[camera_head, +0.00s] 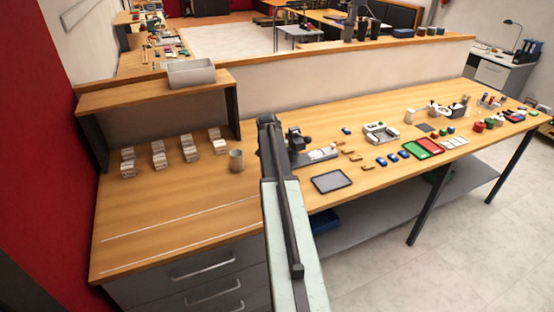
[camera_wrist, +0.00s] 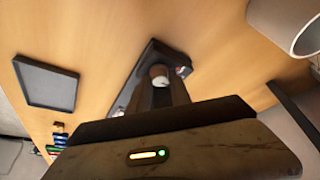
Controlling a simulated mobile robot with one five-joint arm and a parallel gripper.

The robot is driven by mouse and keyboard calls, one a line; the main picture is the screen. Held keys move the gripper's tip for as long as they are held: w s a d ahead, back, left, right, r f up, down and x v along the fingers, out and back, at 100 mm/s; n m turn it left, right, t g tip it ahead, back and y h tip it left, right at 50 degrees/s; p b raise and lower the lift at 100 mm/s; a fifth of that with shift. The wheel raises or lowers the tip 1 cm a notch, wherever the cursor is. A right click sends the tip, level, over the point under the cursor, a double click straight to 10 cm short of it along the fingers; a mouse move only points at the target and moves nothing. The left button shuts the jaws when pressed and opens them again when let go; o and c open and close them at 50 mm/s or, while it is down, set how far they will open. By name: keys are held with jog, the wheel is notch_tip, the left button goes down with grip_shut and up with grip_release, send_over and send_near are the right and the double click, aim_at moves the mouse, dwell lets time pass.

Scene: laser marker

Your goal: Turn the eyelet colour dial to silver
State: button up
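A dark bench device with a grey base (camera_head: 318,156) stands on the wooden table, just right of my arm's far end in the head view. In the wrist view its dark base plate (camera_wrist: 152,50) lies beyond my gripper (camera_wrist: 160,84). A small pale round knob (camera_wrist: 159,71) shows at the fingertips; it may be the eyelet colour dial, but no colour markings are readable. My fingers point down at it, close together. I cannot tell whether they touch or grip it. In the head view my arm hides the fingertips.
A dark-rimmed tray (camera_head: 332,181) lies right of my arm. Green and red trays (camera_head: 422,148) and small parts lie farther right. The table's left front is clear.

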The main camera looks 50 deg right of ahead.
jog(key=shift+r, duration=0.1)
jog(key=p+v, duration=0.7)
jog(key=shift+a+r, duration=0.2)
jog(key=shift+r, duration=0.05)
